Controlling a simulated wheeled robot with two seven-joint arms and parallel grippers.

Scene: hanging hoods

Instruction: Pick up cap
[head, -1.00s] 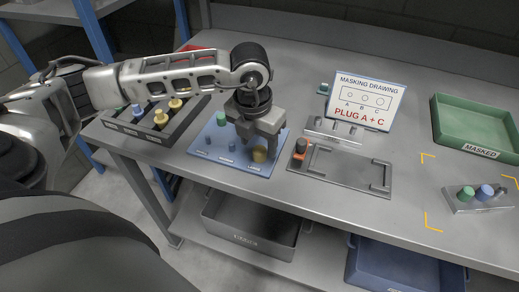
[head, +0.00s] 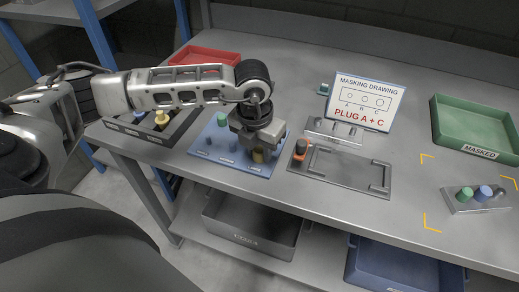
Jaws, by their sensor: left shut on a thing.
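A blue mat (head: 215,163) on the bench carries several caps. A green cap (head: 222,118) stands at its back, and small blue caps (head: 233,146) stand towards the middle and left. A yellow cap (head: 258,156) is at the mat's right side. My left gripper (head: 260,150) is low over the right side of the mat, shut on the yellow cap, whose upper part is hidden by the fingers. The cap looks at or close to the mat; I cannot tell if it touches. My right gripper is not in view.
A dark rack with yellow caps (head: 162,118) stands left, under my left arm. Farther right are a green tray (head: 478,149) and a metal part with caps (head: 480,205).

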